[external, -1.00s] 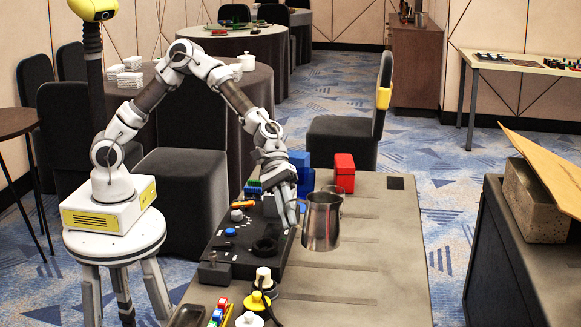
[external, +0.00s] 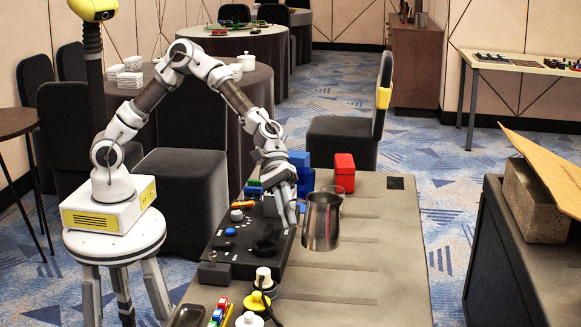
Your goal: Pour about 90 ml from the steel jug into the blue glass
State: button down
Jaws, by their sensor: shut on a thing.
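The steel jug (external: 321,224) is upright near the middle of the worktop, at the right edge of the black panel. My gripper (external: 295,212) is shut on the jug at its left side, where the handle would be; the fingers partly hide the grip. I cannot tell whether the jug's base touches the worktop. A thin, see-through rim (external: 334,189) shows just behind the jug's mouth. It may belong to the blue glass, but the jug hides what is below and I cannot make out its colour. The jug's contents are not visible.
A black control panel (external: 225,252) with knobs lies left of the jug. A yellow-and-white item (external: 257,301) and small coloured blocks are in front. The worktop (external: 385,262) right of the jug is clear.

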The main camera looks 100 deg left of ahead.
jog(key=shift+a, duration=0.1)
jog(key=shift+s+a+r+n+t+y+b, duration=0.4)
jog(key=shift+s+a+n+t+y, duration=0.4)
jog(key=shift+a+n+y, duration=2.5)
jog(key=shift+s+a+r+n+t+y+b, duration=0.15)
jog(key=shift+s+a+r+n+t+y, duration=0.65)
jog(key=shift+a+n+y, duration=2.5)
jog(key=shift+s+a+r+n+t+y+b, duration=0.1)
jog(key=shift+s+a+n+t+y+b, duration=0.45)
jog(key=shift+a+n, duration=3.1)
jog(key=a+m+t, duration=0.1)
jog(key=a+m, duration=0.1)
jog(key=shift+a+m, duration=0.35)
